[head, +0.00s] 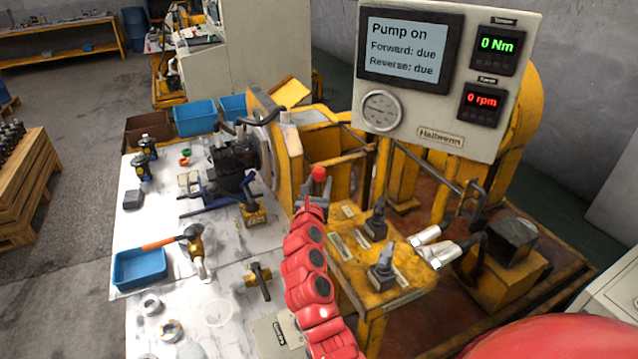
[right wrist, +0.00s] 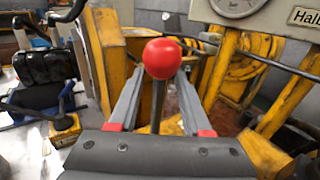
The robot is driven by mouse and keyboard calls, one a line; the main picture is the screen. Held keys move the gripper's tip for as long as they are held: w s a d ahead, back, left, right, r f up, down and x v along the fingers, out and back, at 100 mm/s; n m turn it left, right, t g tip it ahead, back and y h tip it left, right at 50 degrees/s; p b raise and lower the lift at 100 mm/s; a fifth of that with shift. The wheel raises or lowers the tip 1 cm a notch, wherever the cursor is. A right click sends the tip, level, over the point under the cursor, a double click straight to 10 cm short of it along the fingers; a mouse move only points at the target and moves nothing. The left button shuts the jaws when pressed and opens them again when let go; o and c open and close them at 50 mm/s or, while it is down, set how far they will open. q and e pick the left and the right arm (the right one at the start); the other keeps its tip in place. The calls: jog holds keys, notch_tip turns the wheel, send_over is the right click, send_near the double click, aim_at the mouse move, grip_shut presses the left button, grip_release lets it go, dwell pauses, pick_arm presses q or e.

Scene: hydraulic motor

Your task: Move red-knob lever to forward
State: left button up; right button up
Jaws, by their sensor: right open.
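The red-knob lever (head: 319,173) stands at the far left end of the yellow control bench (head: 385,285). In the right wrist view its round red knob (right wrist: 162,58) is in the middle, with the dark lever rod below it. My right gripper (head: 315,197) is open, with its grey fingers on either side of the rod. Gaps show between the rod and both fingers in the right wrist view, so it is not gripped. The lever's base is hidden behind the gripper. My left gripper is not in view.
The panel screen (head: 405,50) reads "Pump on", "Forward: due", "Reverse: due"; the readouts show 0 Nm and 0 rpm. A white table (head: 215,310) with tools and a black motor (head: 236,155) lies left.

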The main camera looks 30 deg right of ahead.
jog(key=shift+w+r, duration=0.1)
jog(key=shift+w, duration=0.05)
jog(key=shift+c, duration=0.2)
grip_shut()
dwell(1.2)
